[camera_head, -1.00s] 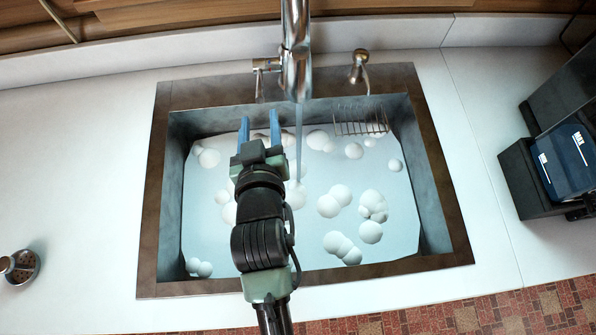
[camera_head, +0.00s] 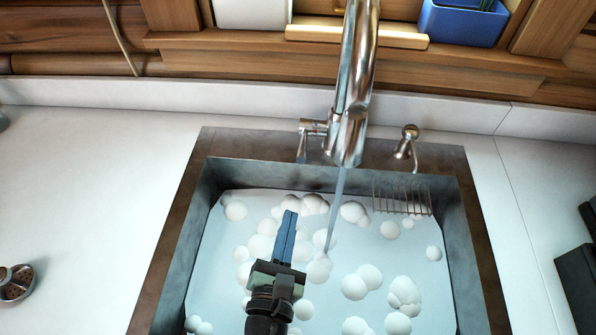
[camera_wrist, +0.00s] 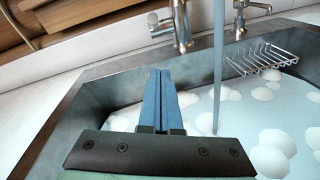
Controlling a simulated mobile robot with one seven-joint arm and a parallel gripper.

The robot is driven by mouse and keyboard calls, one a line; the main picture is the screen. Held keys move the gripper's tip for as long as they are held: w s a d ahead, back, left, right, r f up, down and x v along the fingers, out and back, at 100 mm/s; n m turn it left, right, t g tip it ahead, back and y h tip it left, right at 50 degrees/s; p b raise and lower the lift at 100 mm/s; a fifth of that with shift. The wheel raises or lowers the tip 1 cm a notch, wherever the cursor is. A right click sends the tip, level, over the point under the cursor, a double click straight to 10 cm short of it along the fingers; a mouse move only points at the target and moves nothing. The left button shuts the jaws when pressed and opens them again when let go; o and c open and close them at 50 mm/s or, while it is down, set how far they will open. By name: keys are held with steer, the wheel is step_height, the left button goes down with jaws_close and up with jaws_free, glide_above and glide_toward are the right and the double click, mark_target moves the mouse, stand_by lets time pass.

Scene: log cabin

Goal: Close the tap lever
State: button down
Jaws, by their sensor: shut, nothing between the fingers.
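The chrome tap (camera_head: 354,85) stands behind the sink, and a stream of water runs from its spout into the basin. Its tap lever (camera_head: 303,143) is on the left side of the tap body and hangs downward; in the wrist view the lever (camera_wrist: 180,28) is beyond my fingertips. My gripper (camera_head: 287,217) is over the foamy basin, left of the water stream, with its blue fingers shut together and empty. It also shows in the wrist view (camera_wrist: 162,75), pointing toward the lever and apart from it.
The stone sink (camera_head: 190,215) holds water with several white bubbles. A wire rack (camera_head: 402,197) sits at the basin's back right, below a small metal dispenser (camera_head: 407,140). A strainer (camera_head: 16,283) lies on the white counter at left. A dark object (camera_head: 580,265) stands at right.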

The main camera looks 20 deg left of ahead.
steer(key=n, duration=0.2)
steer(key=p, duration=0.5)
glide_toward(304, 140)
steer(key=shift+w+a+f, duration=0.25)
steer(key=shift+w+f, duration=0.45)
steer(key=shift+w, duration=0.3)
steer(key=shift+w+a+f, duration=0.2)
steer(key=shift+w+f, duration=0.55)
steer(key=shift+w, duration=0.25)
steer(key=shift+r+p, duration=0.1)
steer(key=shift+p, duration=0.2)
steer(key=shift+r+g+p, duration=0.3)
steer(key=shift+p, duration=0.4)
